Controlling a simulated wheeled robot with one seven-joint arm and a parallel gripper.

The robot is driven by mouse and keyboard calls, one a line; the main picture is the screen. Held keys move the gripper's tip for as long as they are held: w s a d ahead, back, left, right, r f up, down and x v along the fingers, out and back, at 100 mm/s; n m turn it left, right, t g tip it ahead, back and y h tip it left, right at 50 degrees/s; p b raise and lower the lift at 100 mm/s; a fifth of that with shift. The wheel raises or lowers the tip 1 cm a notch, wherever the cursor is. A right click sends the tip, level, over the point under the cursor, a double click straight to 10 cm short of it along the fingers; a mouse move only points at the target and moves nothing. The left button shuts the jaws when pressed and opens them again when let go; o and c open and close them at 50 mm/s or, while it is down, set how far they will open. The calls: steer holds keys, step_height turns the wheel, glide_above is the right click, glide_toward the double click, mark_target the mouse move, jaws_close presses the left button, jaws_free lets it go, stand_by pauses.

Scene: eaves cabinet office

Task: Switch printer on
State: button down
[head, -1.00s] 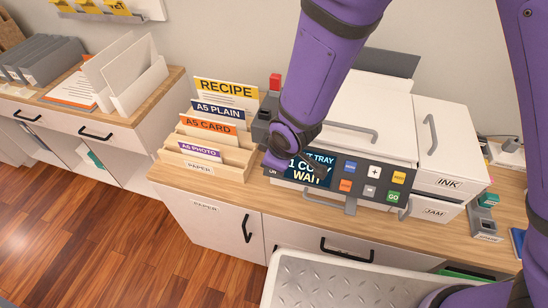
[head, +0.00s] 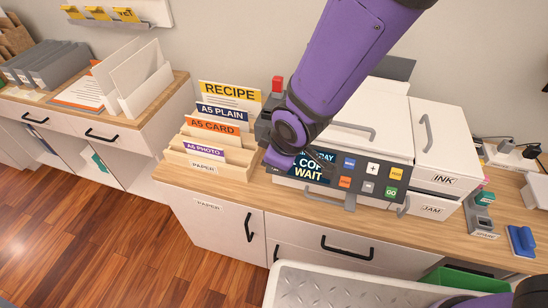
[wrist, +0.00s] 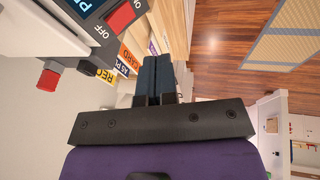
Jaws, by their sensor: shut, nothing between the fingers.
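The white printer (head: 376,104) stands on the wooden counter, with a dark front panel (head: 401,176) of coloured buttons and a lit screen (head: 309,170), partly covered by my arm, showing "WAIT". In the wrist view a red rocker switch (wrist: 123,18) sits on a dark panel at upper left, with ON and OFF printed by it. Which side is pressed is not clear. My gripper (wrist: 162,75) is shut and empty, to the right of and below the switch in that view, apart from it. In the head view my arm hides the fingers and the switch, at the printer's front left corner.
A paper sorter (head: 213,155) with labelled cards stands close left of the printer. A red-topped dark part (head: 277,84) rises behind my wrist. A stapler-like device (head: 479,211) and a blue item (head: 522,240) lie right. A textured pale tray surface (head: 350,289) is in front.

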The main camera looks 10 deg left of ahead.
steer(key=s+r, duration=0.1)
steer(key=s+d+r, duration=0.1)
steer(key=r, duration=0.1)
steer(key=shift+s+r, duration=0.1)
steer(key=shift+r, duration=0.1)
steer(key=shift+d, duration=0.1)
stand_by(0.4)
steer(key=w+d+r+m+t, duration=0.1)
steer(key=w+d+r+m, duration=0.25)
steer(key=d+r, duration=0.55)
steer(key=w+d+r+m, duration=0.2)
steer(key=d+r+m, duration=0.3)
steer(key=d, duration=0.5)
steer(key=s+d+r+m+h, duration=0.1)
steer(key=s+d+r+m, duration=0.3)
steer(key=d, duration=0.5)
steer(key=s+d+r+m+t+h, duration=0.1)
steer(key=s+d+r+m, duration=0.3)
steer(key=s+d, duration=0.5)
step_height(320, 180, up, 3)
steer(key=shift+d+f+h, duration=0.1)
steer(key=shift+d+h, duration=0.25)
steer(key=shift+h, duration=0.25)
